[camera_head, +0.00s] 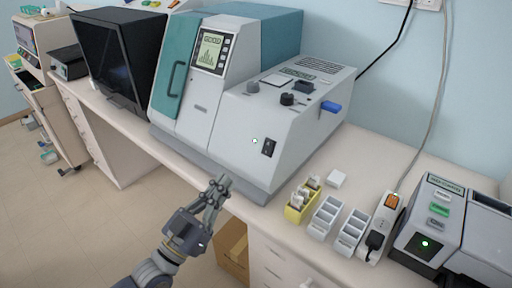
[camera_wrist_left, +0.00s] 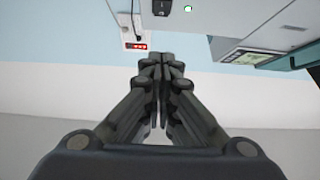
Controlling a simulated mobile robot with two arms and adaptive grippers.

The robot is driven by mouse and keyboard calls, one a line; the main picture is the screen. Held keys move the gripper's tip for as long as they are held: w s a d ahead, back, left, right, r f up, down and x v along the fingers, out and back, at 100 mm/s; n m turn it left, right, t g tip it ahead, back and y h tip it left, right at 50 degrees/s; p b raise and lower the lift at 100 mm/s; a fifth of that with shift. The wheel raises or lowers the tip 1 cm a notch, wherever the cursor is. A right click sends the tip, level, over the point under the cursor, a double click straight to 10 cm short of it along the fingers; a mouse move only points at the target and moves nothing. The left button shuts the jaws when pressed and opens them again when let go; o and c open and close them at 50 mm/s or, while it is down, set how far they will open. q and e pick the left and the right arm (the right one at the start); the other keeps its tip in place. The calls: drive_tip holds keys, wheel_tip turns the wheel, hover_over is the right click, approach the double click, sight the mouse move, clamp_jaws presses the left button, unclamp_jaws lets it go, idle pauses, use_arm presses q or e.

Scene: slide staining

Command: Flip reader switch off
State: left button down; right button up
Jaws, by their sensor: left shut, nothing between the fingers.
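The reader (camera_head: 215,120) is a large grey and teal machine with a lit screen (camera_head: 212,54) at its upper middle. A black rocker switch (camera_head: 268,147) sits on its lower right front, beside a lit green light (camera_head: 254,141). In the left wrist view the switch (camera_wrist_left: 162,7) and green light (camera_wrist_left: 188,8) show at the top edge. My left gripper (camera_head: 222,182) is shut and empty, in front of the bench edge, below and left of the switch and apart from it. Its closed fingers (camera_wrist_left: 161,60) point toward the machine. My right gripper is not in view.
To the right on the bench stand a yellow slide rack (camera_head: 301,204), white racks (camera_head: 324,217), a power strip (camera_head: 384,228) and a grey device (camera_head: 425,241) with a green light. A black-fronted box (camera_head: 117,56) stands left of the reader. Open floor lies at the left front.

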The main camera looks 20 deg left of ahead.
sight(268, 148)
use_arm(q)
drive_tip(key=shift+w+f+p+x, duration=0.2)
drive_tip(key=shift+f+p+x, duration=0.4)
drive_tip(key=shift+x, duration=1.55)
drive_tip(key=shift+w+f+p+x, duration=0.3)
drive_tip(key=shift+p+x, duration=0.45)
drive_tip(key=shift+x, duration=1.4)
drive_tip(key=shift+w+f+p+x, duration=0.1)
drive_tip(key=shift+f+p+x, duration=0.5)
drive_tip(key=shift+x, duration=1.5)
drive_tip(key=shift+d+r, duration=0.15)
drive_tip(key=shift+d, duration=0.05)
